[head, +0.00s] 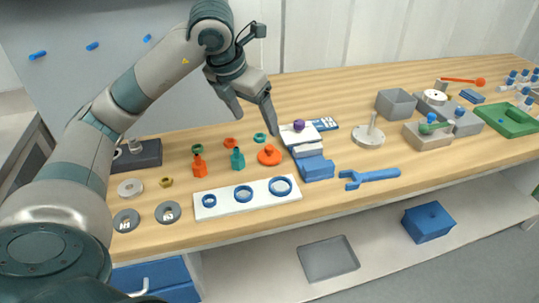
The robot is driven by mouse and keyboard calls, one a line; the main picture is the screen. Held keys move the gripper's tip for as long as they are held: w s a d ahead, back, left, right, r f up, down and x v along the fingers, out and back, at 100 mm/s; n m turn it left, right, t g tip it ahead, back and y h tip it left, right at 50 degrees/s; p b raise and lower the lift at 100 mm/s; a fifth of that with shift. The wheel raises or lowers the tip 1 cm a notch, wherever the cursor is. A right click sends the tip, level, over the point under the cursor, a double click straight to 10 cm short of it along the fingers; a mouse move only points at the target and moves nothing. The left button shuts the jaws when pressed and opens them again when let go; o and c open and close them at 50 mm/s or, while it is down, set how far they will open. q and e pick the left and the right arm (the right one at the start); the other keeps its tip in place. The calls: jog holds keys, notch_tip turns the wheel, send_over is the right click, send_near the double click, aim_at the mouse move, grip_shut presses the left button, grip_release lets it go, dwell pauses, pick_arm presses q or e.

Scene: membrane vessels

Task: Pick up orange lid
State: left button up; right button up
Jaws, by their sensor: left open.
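The orange lid (269,155) is a flat disc with a small knob, lying on the wooden workbench (350,90) between the teal vessel and the blue block. My left gripper (257,127) is open and empty, fingers pointing down, above and slightly behind the lid. It looks apart from the lid. A smaller orange ring (230,142) and an orange vessel (199,167) stand left of the lid. My right gripper is not in view.
A teal vessel (237,159) and teal ring (260,138) are near the lid. A white plate with blue rings (222,206) lies in front. A blue block (317,168), white blocks with a purple knob (299,125) and a blue wrench (369,177) are to the right.

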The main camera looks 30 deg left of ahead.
pick_arm(q)
send_near(269, 147)
jog(key=x, duration=0.4)
jog(key=shift+f+p, duration=0.3)
jog(key=shift+p, duration=0.1)
jog(key=shift+w+f, duration=0.1)
jog(key=shift+f, duration=0.2)
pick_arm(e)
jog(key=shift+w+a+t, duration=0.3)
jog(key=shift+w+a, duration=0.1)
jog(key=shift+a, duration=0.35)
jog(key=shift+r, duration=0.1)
pick_arm(q)
jog(key=shift+w+f, duration=0.15)
jog(key=shift+f, duration=0.1)
jog(key=p+x, duration=0.1)
jog(key=x, duration=0.3)
jog(key=shift+w+d+r, duration=0.1)
jog(key=shift+w+f, duration=0.1)
jog(key=shift+f, duration=0.25)
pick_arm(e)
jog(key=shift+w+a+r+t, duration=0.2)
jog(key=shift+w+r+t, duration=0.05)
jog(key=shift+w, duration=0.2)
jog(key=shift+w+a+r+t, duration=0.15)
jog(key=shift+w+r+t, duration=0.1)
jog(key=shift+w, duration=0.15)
pick_arm(q)
jog(key=shift+c, duration=0.4)
jog(key=c, duration=1.1)
